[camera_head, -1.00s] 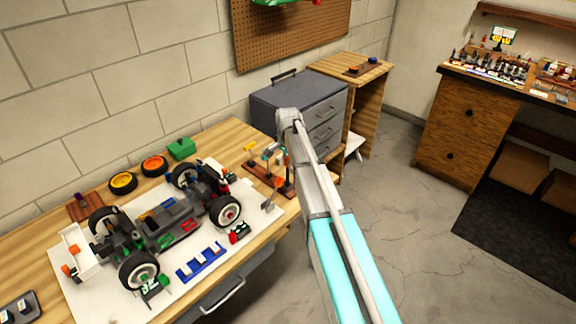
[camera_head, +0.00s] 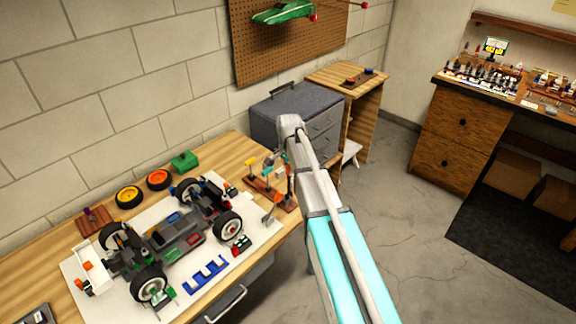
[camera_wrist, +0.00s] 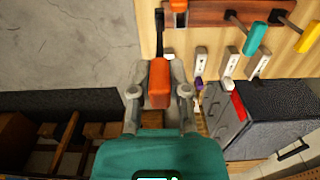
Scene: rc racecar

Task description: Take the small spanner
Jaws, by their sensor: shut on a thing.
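In the wrist view my gripper (camera_wrist: 160,72) is shut around an orange handle (camera_wrist: 160,92) with a dark shaft (camera_wrist: 160,30) running up from it. I cannot tell for sure whether this is the small spanner. In the head view my gripper is small and partly hidden by my arm, above the brown tool rack (camera_head: 262,190) at the bench's right end. The rack also shows in the wrist view (camera_wrist: 205,12), with a teal-handled tool (camera_wrist: 258,37) and a yellow-handled tool (camera_wrist: 309,37) on it.
An RC car chassis (camera_head: 180,235) stands on a white mat left of the rack. A green box (camera_head: 184,161) and two wheels (camera_head: 158,179) lie behind it. A grey drawer cabinet (camera_head: 318,105) stands beyond the bench's right end.

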